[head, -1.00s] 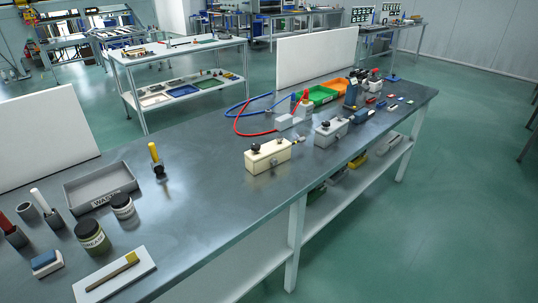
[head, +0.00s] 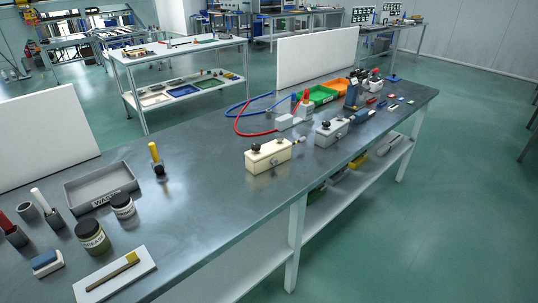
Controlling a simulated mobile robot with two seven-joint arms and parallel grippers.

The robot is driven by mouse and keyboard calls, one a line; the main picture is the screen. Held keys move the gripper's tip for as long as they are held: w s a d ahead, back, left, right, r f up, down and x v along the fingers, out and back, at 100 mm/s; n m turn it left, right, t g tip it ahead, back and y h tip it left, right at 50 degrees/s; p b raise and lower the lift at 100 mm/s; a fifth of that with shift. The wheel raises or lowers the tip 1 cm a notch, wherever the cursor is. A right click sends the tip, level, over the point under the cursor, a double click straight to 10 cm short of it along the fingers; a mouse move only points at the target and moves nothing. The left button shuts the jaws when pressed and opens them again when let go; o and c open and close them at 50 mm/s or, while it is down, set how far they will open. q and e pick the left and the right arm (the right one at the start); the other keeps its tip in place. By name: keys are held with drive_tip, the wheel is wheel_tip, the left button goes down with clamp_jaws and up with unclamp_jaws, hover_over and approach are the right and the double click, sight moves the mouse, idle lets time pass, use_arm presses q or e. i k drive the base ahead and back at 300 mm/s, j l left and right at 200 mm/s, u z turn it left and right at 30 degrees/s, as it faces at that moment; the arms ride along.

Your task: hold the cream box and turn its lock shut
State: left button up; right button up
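The cream box (head: 269,157) stands on the grey workbench near its front edge, right of the middle of the head view. A black knob (head: 256,147) sits on its top at the left end, and a small dark part (head: 273,162) shows on its front face. A small fitting sticks out at its right end. The view is too small to tell how the lock is turned. Neither of my grippers shows in the head view, and nothing touches the box.
A grey box (head: 331,132) with a black knob stands to the right. Behind are red and blue hoses (head: 236,124) and a green tray (head: 318,95). At the left are a grey waste tray (head: 101,188), jars and a brush on a white board (head: 115,275).

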sight(254, 147)
drive_tip(key=i+l+u, duration=0.1)
drive_tip(key=u, duration=0.45)
drive_tip(key=i+l+u, duration=0.25)
drive_tip(key=l, duration=0.15)
drive_tip(key=l+u, duration=0.25)
drive_tip(key=i+l+u, duration=0.1)
drive_tip(key=l, duration=0.4)
drive_tip(key=i+l, duration=0.1)
drive_tip(key=l, duration=0.35)
drive_tip(key=i+u, duration=0.05)
